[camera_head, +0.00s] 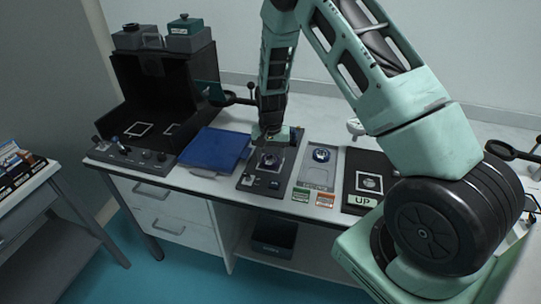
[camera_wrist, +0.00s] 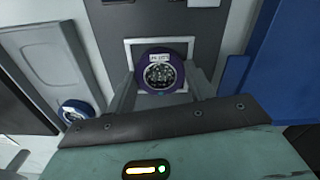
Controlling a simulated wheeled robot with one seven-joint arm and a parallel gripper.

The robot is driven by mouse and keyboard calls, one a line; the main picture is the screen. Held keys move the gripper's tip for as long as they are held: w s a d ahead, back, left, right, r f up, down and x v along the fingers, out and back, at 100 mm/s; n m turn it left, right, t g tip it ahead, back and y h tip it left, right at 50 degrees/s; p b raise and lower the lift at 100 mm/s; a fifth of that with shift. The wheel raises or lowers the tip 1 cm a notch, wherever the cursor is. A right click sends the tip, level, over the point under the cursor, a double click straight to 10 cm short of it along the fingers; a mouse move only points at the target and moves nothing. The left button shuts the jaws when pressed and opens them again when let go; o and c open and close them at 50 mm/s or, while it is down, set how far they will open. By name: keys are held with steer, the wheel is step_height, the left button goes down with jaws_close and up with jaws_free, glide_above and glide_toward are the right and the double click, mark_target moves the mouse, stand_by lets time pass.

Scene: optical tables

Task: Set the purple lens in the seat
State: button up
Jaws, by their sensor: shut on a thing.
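The purple lens (camera_wrist: 161,73) is a purple ring around dark, mottled glass with a small white label on its rim. In the wrist view it sits between the two fingers of my gripper (camera_wrist: 160,83), which is shut on it. The lens is over a white square outline on a dark plate (camera_wrist: 117,20); I cannot tell whether it touches the plate. The seat is not clearly visible and may be hidden under the lens. In the head view my gripper (camera_head: 269,138) points down over the dark plate (camera_head: 249,180) in the middle of the table.
A blue-ringed lens (camera_head: 321,155) rests on a grey plate (camera_head: 318,176) right of the dark plate. A black mat marked UP (camera_head: 360,202) lies further right. A blue folder-like object (camera_head: 214,151) lies left, beside an open black case (camera_head: 150,95). Small green and orange cards line the front edge.

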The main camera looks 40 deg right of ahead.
mark_target(270, 159)
steer(key=o, duration=1)
steer(key=shift+f, duration=0.1)
step_height(270, 159, up, 11)
steer(key=b, duration=0.2)
steer(key=s+a+r+n+y, duration=0.1)
steer(key=s+a+r+n, duration=0.3)
steer(key=a, duration=0.5)
steer(key=s+a+r+n, duration=0.25)
steer(key=s+a, duration=0.25)
steer(key=a, duration=0.4)
steer(key=s+a+r+n, duration=0.2)
steer(key=s+a+n, duration=0.2)
steer(key=s, duration=0.7)
steer(key=s+a+r+n, duration=0.2)
steer(key=s+a+n, duration=0.2)
steer(key=s, duration=0.6)
steer(key=shift+s+n, duration=0.35)
steer(key=shift+n, duration=0.4)
steer(key=shift+a, duration=0.1)
